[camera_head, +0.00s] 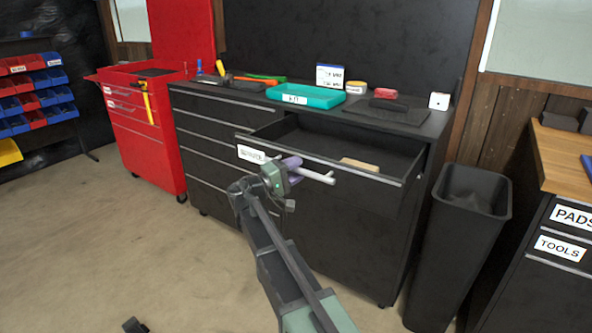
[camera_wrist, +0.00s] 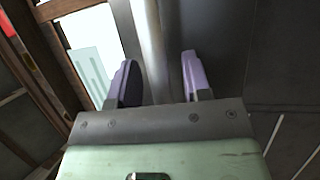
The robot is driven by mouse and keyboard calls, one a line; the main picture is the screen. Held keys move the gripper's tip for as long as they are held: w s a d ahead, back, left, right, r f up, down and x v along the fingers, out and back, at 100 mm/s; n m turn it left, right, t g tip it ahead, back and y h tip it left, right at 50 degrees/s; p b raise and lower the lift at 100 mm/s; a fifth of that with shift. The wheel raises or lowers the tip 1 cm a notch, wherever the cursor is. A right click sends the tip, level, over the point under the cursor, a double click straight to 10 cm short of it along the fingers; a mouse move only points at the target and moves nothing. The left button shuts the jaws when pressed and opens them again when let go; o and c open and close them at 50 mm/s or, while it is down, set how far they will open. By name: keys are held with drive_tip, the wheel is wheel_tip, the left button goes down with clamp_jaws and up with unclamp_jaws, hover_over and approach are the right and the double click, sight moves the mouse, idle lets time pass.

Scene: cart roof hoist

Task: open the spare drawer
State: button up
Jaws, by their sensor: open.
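The spare drawer (camera_head: 384,180) is the top drawer at the right of the black cabinet, and it stands pulled well out. A white label (camera_head: 251,154), too small to read surely, is on its front at the left. A pale handle bar (camera_head: 319,177) sticks out at its front. My gripper (camera_head: 292,163), with purple fingers, is at the drawer front by the handle. In the wrist view my gripper (camera_wrist: 160,78) is open, and a pale bar (camera_wrist: 152,45) runs between its fingers. Whether they touch it, I cannot tell. A tan block (camera_head: 360,164) lies in the drawer.
A black bin (camera_head: 462,225) stands close to the right of the cabinet. A red tool chest (camera_head: 150,140) is at the left. The cabinet top (camera_head: 235,92) holds a teal case (camera_head: 306,96) and several small items. The floor (camera_head: 110,240) at front left is mostly clear.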

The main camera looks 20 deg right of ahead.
drive_tip(key=b+v, duration=0.1)
drive_tip(key=v, duration=0.9)
drive_tip(key=shift+a+b, duration=0.2)
drive_tip(key=shift+b, duration=0.2)
drive_tip(key=shift+f, duration=0.1)
drive_tip(key=s+f+g+y, duration=0.3)
drive_tip(key=s+f+y, duration=0.95)
drive_tip(key=f, duration=0.35)
drive_tip(key=s+a+f+y, duration=0.2)
drive_tip(key=s+y, duration=0.1)
drive_tip(key=s, duration=0.2)
drive_tip(key=s+a+f+y, duration=0.2)
drive_tip(key=s+y, duration=0.1)
drive_tip(key=s, duration=0.3)
wheel_tip(320, 180, up, 24)
drive_tip(key=s+d+m+y+p, duration=0.1)
drive_tip(key=p, duration=2.3)
drive_tip(key=shift+g, duration=0.4)
